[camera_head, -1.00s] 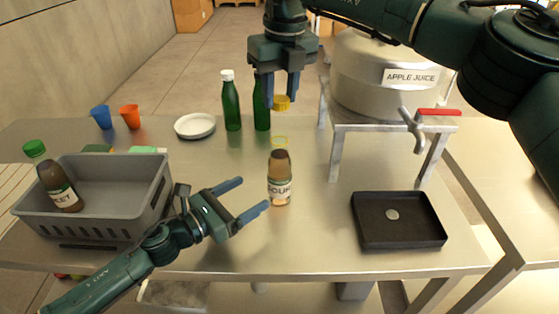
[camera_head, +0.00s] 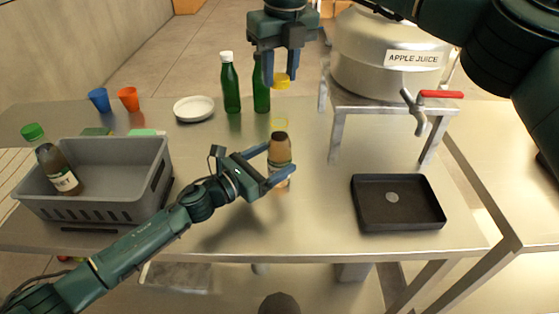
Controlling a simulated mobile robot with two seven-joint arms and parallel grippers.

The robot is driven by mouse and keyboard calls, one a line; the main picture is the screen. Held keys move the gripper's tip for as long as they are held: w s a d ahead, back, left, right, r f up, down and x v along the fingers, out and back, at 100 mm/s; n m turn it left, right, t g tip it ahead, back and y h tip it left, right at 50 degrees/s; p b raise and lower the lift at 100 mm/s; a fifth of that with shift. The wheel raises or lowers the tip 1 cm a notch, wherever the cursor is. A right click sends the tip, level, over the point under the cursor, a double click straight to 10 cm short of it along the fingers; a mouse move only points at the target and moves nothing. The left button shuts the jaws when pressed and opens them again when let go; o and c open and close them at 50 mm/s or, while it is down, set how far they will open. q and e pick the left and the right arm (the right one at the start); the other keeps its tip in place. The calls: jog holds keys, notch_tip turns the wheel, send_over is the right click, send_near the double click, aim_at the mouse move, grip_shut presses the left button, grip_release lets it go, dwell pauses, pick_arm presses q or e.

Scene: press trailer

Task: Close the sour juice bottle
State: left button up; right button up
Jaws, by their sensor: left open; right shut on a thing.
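The sour juice bottle (camera_head: 280,148) stands upright and without a cap on the metal table, its mouth marked by a thin yellow ring. My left gripper (camera_head: 276,164) is open, with its two fingers around the bottle's body, one on each side; I cannot tell whether they touch it. A finger hides most of the label. My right gripper (camera_head: 281,80) is shut on a yellow cap (camera_head: 281,84) and holds it above the bottle, with a gap between cap and mouth.
A grey crate (camera_head: 97,205) at the left holds a brown bottle with a green cap (camera_head: 34,132). Two green bottles (camera_head: 231,85) and a white plate (camera_head: 194,108) stand behind. A black tray (camera_head: 372,212) and the apple juice container (camera_head: 390,60) with a red-handled tap (camera_head: 440,94) are right.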

aim_at(286, 152)
pick_arm(q)
jog(key=shift+x, duration=2.25)
jog(key=shift+c, duration=0.6)
jog(key=c, duration=1.3)
jog(key=shift+c, duration=0.2)
pick_arm(e)
jog(key=shift+f, duration=2.45)
